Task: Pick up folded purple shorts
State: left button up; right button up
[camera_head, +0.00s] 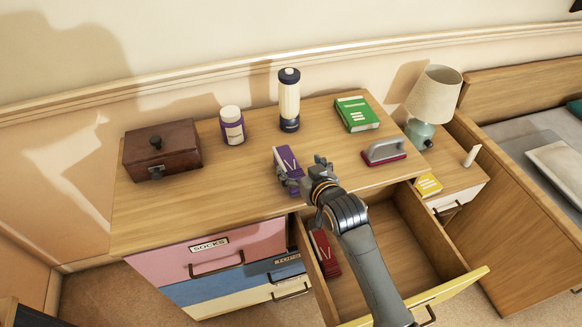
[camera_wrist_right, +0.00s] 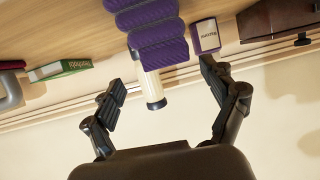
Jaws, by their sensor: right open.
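The folded purple shorts (camera_head: 286,158) lie on the wooden dresser top (camera_head: 225,195), near its front edge. My right gripper (camera_head: 303,172) is just beside them and covers part of their near right side. In the right wrist view the shorts (camera_wrist_right: 152,28) show as a ribbed purple bundle at the top middle, beyond the open fingers (camera_wrist_right: 163,80). The space between the fingertips holds no cloth, and the picture is upside down. My left gripper is not in view.
A purple-labelled jar (camera_head: 232,126), a tall bottle (camera_head: 289,100), a brown box (camera_head: 161,150), a green book (camera_head: 356,114) and a brush-like item (camera_head: 384,151) stand on the dresser. Below, an open drawer (camera_head: 395,250) holds a folded red garment (camera_head: 325,253). A lamp (camera_head: 434,97) stands right.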

aim_at(292, 161)
jog(key=shift+a+p+x, duration=0.25)
jog(key=shift+p+x, duration=0.1)
jog(key=shift+x, duration=1.9)
jog(key=shift+w+a+f, duration=0.15)
jog(key=shift+c, duration=0.2)
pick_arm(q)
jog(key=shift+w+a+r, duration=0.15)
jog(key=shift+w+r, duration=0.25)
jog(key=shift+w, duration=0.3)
pick_arm(e)
jog(key=c, duration=1.3)
